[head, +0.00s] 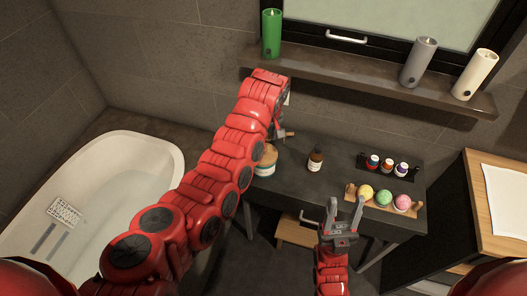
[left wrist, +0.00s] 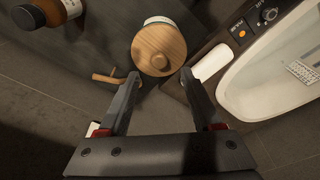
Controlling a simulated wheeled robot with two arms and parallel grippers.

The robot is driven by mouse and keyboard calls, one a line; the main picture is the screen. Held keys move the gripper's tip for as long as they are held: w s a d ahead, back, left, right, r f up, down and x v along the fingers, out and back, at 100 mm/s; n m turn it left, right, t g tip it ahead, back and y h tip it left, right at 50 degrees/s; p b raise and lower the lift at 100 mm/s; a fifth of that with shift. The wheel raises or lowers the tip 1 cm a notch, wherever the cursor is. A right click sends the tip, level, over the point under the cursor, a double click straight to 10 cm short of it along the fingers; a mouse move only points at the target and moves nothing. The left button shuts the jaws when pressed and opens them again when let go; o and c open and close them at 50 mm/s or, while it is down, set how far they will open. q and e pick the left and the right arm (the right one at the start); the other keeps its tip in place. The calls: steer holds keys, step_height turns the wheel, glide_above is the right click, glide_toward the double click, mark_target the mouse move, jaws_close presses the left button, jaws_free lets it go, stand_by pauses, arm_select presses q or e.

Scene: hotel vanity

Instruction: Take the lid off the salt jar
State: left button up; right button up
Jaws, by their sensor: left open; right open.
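The salt jar (head: 264,169) stands at the left end of the dark vanity table, partly hidden behind my left arm in the head view. In the left wrist view its round wooden lid (left wrist: 160,48) is on the jar, seen from above, just beyond the fingertips. My left gripper (left wrist: 160,78) is open with nothing between its fingers; the lid lies ahead of the gap. In the head view the left gripper (head: 278,130) is small and partly hidden, near the jar. My right gripper (head: 345,205) is open and empty at the table's front edge.
A brown bottle (head: 315,160) stands right of the jar. A wooden peg-like piece (left wrist: 108,78) shows by the left finger. Coloured balls (head: 384,197) sit on a wooden tray, with small bottles (head: 388,165) behind. Candles (head: 271,33) line the shelf; a bathtub (head: 120,150) is left.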

arm_select(q)
steer(key=shift+f+p, duration=0.3)
steer(key=shift+f, duration=0.1)
steer(key=f, duration=0.1)
steer(key=f+p, duration=0.1)
steer(key=f, duration=0.1)
steer(key=shift+w+a+f+p, duration=0.15)
steer(key=shift+w+f+p, duration=0.15)
steer(key=shift+w+f, duration=0.05)
steer(key=shift+f, duration=0.55)
jaws_close()
